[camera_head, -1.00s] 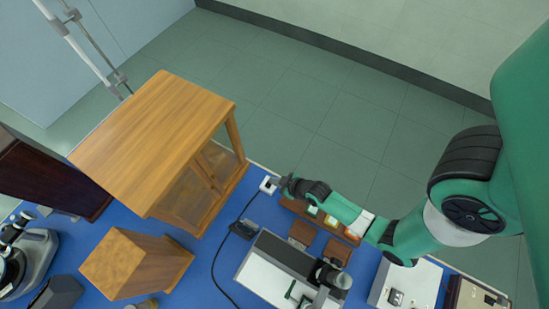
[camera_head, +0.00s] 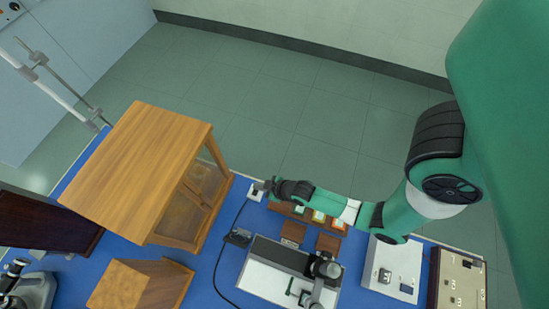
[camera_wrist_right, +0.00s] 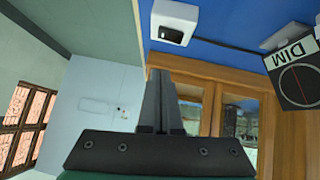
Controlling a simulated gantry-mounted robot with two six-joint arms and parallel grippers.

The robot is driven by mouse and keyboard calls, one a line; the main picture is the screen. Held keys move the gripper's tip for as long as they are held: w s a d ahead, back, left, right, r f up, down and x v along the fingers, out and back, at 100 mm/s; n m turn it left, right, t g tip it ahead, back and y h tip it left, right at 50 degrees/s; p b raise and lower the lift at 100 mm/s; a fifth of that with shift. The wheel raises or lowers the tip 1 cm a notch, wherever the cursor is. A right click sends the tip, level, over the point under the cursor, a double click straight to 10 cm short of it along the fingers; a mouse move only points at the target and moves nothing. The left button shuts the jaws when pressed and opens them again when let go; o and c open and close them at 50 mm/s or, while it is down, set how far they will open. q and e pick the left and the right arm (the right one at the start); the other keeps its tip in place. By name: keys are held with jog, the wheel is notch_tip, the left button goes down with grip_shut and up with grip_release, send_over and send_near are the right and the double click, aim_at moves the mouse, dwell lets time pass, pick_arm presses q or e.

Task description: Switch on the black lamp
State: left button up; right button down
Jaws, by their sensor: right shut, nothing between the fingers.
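I cannot make out a black lamp for certain in either view. The right wrist view shows a black box with a dial marked DIM (camera_wrist_right: 297,82). My right gripper (camera_head: 266,186) is shut and empty, right beside the white box in the head view. Its fingers (camera_wrist_right: 160,78) point towards it, with a gap visible. My left gripper is out of view.
A wooden cabinet with glass doors (camera_head: 152,170) stands close left of the right gripper. A smaller wooden box (camera_head: 135,285) is in front. A white-topped instrument (camera_head: 270,283), a white switch panel (camera_head: 388,278) and a beige panel (camera_head: 460,285) stand to the right.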

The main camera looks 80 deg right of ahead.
jog(key=d+p+v, duration=0.1)
jog(key=v, duration=0.8)
jog(key=shift+s, duration=0.5)
jog(key=shift+d, duration=0.15)
